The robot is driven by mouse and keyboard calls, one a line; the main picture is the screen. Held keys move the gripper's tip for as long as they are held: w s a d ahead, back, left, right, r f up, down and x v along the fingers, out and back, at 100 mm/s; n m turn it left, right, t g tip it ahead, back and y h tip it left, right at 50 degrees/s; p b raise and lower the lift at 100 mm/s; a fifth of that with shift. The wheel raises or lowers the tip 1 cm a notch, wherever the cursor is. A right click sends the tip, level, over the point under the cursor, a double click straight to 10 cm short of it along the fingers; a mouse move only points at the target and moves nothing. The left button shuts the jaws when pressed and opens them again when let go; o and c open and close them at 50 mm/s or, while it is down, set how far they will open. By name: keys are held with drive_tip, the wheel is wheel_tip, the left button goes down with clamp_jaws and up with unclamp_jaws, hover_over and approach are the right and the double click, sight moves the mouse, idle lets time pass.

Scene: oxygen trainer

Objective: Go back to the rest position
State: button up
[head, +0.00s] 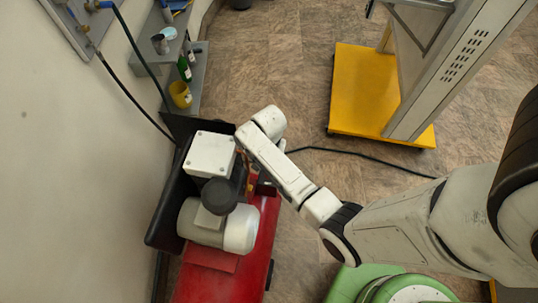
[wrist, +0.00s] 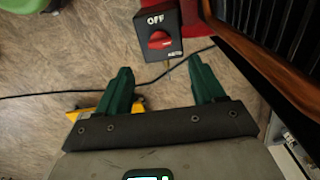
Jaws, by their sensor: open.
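My gripper (wrist: 160,68) shows in the wrist view with its two green fingers apart and nothing between them. A black switch box (wrist: 145,48) with the word OFF and a red knob (wrist: 160,40) appears just beyond the fingertips. The knob looks apart from both fingers. In the head view my arm reaches left to a red machine (head: 262,240) with a motor (head: 238,230) and a white box (head: 210,153) on it. The fingers are hidden there by my wrist and the machine.
A dark slatted grille (wrist: 262,62) runs close on the right in the wrist view. In the head view a yellow-based stand (head: 350,88) is at the upper right, a black cable (head: 345,152) crosses the floor, and a wall shelf (head: 192,72) holds bottles.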

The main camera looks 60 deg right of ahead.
drive_tip(key=shift+r, duration=0.95)
drive_tip(key=s+a+r+n+t+b, duration=0.1)
drive_tip(key=s+a+r+n, duration=0.9)
drive_tip(key=s+n, duration=0.3)
drive_tip(key=shift+s+a+r, duration=0.3)
drive_tip(key=shift+s+a, duration=0.25)
drive_tip(key=shift+s, duration=0.25)
